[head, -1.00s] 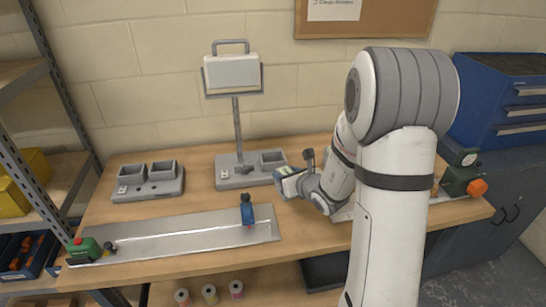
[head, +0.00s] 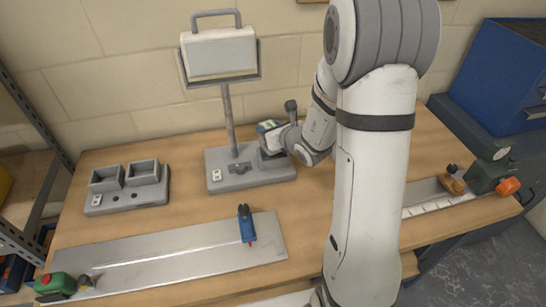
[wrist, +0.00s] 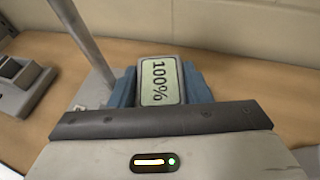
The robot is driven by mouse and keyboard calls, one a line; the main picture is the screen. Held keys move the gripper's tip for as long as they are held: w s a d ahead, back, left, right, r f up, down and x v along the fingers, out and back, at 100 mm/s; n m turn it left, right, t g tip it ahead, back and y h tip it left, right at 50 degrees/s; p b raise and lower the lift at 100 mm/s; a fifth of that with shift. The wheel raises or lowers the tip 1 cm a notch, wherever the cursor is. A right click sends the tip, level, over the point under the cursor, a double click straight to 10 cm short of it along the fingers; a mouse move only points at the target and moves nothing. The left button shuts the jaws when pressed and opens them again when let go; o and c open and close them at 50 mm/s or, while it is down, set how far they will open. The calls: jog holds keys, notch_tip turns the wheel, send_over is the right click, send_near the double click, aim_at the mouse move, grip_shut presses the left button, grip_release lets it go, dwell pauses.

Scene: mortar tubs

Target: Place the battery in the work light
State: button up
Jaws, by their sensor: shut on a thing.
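The work light stands at the back of the bench, with a white lamp head (head: 218,52) on a grey post. Its flat grey base (head: 228,177) has a socket at the right end, mostly hidden behind my gripper and its load. My gripper (head: 272,135) is at that right end of the base. It is shut on the battery (wrist: 160,80), whose pale display reads 100% between the blue fingers in the wrist view. I cannot tell whether the battery is above the socket or partly in it.
A grey two-bay dock (head: 128,190) with both bays empty sits left of the light. A metal plate (head: 165,262) with a blue clamp (head: 246,224) lies in front. A green tool with an orange knob (head: 490,175) stands at right.

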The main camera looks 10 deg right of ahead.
jog(key=shift+d+r, duration=0.1)
jog(key=shift+d, duration=0.1)
jog(key=shift+w, duration=0.15)
jog(key=shift+w+r, duration=0.25)
jog(key=w+a+r+n+g+y, duration=0.3)
jog(key=w+r+n+y, duration=0.1)
jog(key=r+n+y, duration=0.1)
jog(key=s+d+n+g+y, duration=0.1)
jog(key=n+g, duration=0.2)
jog(key=s+d+n+g+y, duration=0.1)
jog(key=s+n+g, duration=0.1)
jog(key=n+g, duration=0.1)
jog(key=s+n+g+y, duration=0.1)
jog(key=n+g+y, duration=0.1)
jog(key=n+g, duration=0.1)
jog(key=shift+s+d+f+b, duration=0.3)
jog(key=shift+s+d+b, duration=0.05)
jog(key=shift+d, duration=0.05)
jog(key=shift+s+d+f+g, duration=0.15)
jog(key=shift+d+f+g, duration=0.05)
jog(key=shift+f+g, duration=0.1)
notch_tip(320, 180, down, 10)
jog(key=shift+r+p, duration=0.2)
jog(key=shift+p, duration=0.85)
jog(key=shift+s, duration=0.1)
